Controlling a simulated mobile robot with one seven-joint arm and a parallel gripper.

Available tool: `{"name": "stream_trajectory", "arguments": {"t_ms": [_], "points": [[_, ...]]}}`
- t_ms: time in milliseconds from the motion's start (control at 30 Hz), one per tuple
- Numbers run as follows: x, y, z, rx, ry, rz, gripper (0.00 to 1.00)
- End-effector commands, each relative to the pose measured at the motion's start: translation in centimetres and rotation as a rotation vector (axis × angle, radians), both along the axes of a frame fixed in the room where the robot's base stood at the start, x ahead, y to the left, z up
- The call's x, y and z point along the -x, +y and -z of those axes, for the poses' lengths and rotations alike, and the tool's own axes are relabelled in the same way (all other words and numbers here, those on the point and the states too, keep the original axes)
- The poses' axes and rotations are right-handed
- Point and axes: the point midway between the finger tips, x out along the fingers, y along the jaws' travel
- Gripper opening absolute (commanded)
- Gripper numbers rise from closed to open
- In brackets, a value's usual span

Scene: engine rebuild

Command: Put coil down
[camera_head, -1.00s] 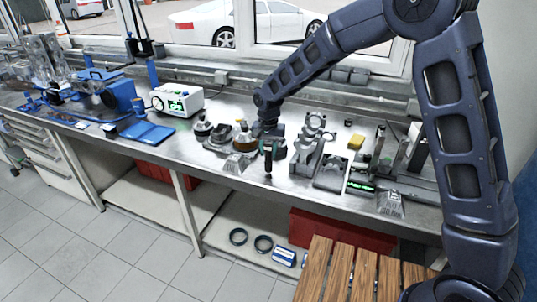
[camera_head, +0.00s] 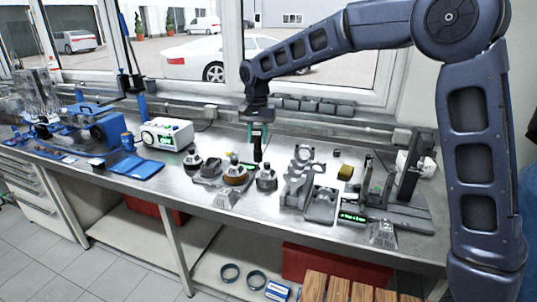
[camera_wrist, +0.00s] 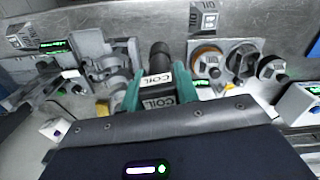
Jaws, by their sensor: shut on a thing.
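My gripper (camera_head: 257,131) has teal fingers and is shut on the coil (camera_head: 257,152), a dark, narrow cylinder. It hangs upright below the fingers, over the back part of the bench, behind the round parts.
Round-topped parts (camera_head: 235,176) stand in front of the coil on the metal bench (camera_head: 180,190). A grey bracket (camera_head: 300,180) and a yellow block (camera_head: 345,172) lie to the right. A white device (camera_head: 167,134) stands left.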

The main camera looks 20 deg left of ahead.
Motion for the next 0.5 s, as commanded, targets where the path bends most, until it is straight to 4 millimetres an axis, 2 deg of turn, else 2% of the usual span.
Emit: {"name": "stream_trajectory", "arguments": {"t_ms": [167,300,500], "points": [[-4.6,1.5,-0.6,-0.001,0.0,0.023,0.05],[-9.8,2.6,-1.0,-0.002,0.0,0.046,0.05],[-17.4,3.3,-1.2,-0.002,0.001,0.079,0.05]]}}
